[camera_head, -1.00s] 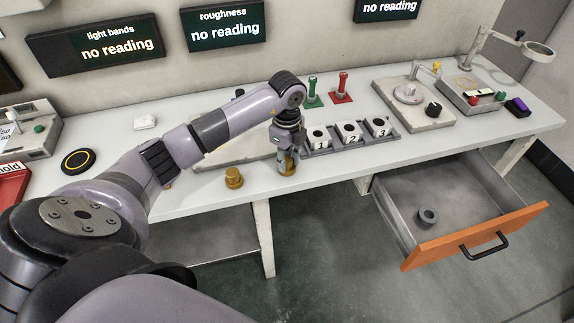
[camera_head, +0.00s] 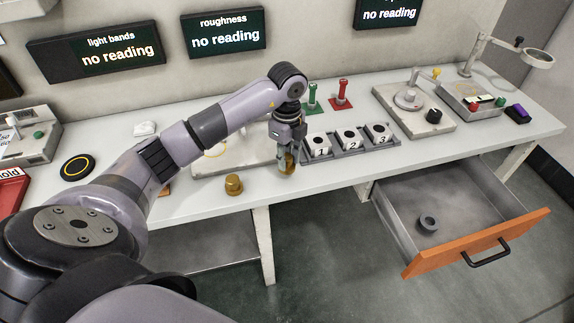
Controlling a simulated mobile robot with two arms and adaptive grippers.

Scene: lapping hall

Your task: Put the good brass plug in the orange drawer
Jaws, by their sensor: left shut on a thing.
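My left gripper (camera_head: 287,160) points down over the front part of the white bench. It is shut on a brass plug (camera_head: 287,165), which its fingers partly hide; I cannot tell whether the plug touches the bench top. A second brass plug (camera_head: 233,185) stands on the bench to the left of the gripper, near the front edge. The orange drawer (camera_head: 478,243) is pulled open below the bench at the right. A grey ring-shaped piece (camera_head: 428,223) lies inside it. I cannot tell from looks which plug is the good one. My right gripper is out of view.
A grey rack with cups numbered 1, 2 and 3 (camera_head: 349,151) stands right of the gripper. Behind it are a green stand (camera_head: 312,100) and a red stand (camera_head: 342,97). Instruments (camera_head: 413,108) stand farther right. The displays (camera_head: 224,31) say no reading. The drawer is mostly empty.

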